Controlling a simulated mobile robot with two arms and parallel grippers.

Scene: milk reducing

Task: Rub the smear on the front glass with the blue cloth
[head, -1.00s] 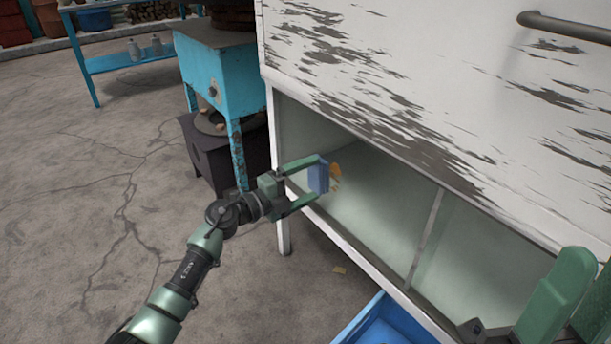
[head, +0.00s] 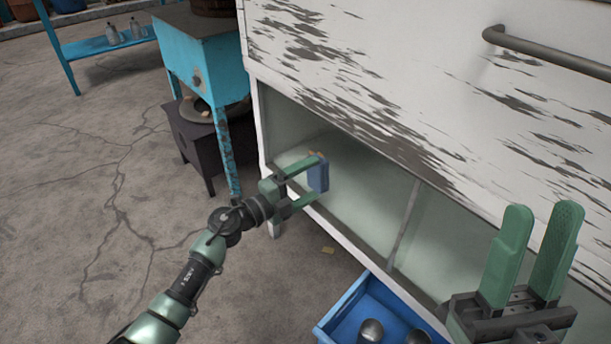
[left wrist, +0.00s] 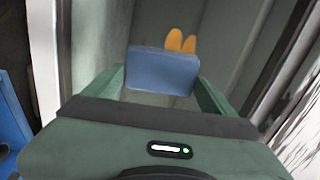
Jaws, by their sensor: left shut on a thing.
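The blue cloth (head: 318,176) is a folded pad gripped between the fingers of my left gripper (head: 312,180), at the front glass (head: 365,195) of the white cabinet. The left wrist view shows the cloth (left wrist: 163,70) spanning the fingers. The orange smear (left wrist: 175,40) shows there as two blobs just above the cloth's top edge. In the head view, only a small bit of the smear (head: 316,155) shows; the cloth and finger hide the rest. I cannot tell whether the cloth touches the glass. My right gripper (head: 540,215) is open and empty at the lower right.
The cabinet's peeling white front (head: 400,75) overhangs the glass, with a grey bar handle (head: 545,52) at upper right. A blue crate (head: 327,328) holding rounded items is below. A turquoise stand (head: 203,60) is at left. Cracked floor (head: 90,190) is open at left.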

